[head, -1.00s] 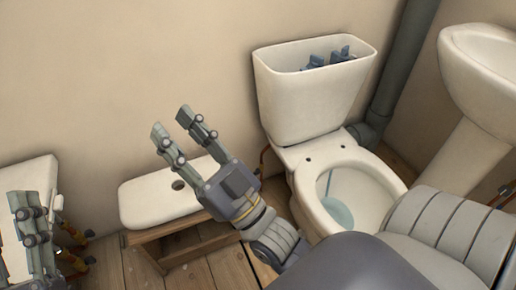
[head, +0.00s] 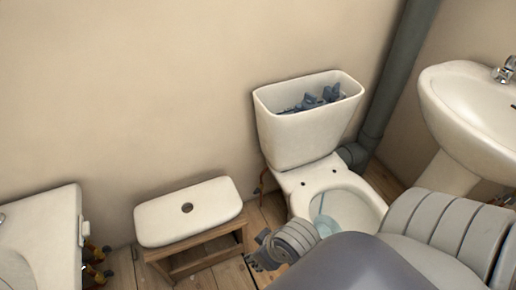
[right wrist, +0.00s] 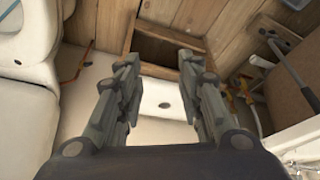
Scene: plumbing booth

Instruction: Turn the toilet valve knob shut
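The toilet (head: 300,135) stands against the wall with its tank open. A thin orange-red hose (head: 262,187) runs down beside its left side, and it also shows in the right wrist view (right wrist: 75,70). I cannot make out the valve knob clearly. My right gripper (head: 264,252) is low between the stool and the toilet bowl, mostly hidden by my own arm. In the right wrist view the gripper (right wrist: 158,60) has its fingers apart with nothing between them. My left gripper is not in view.
A white tank lid (head: 185,222) lies on a wooden stool (head: 205,252) left of the toilet. A white basin unit (head: 45,225) with pipe fittings (head: 95,265) is at far left. A pedestal sink (head: 460,120) and grey pipe (head: 395,80) are at right.

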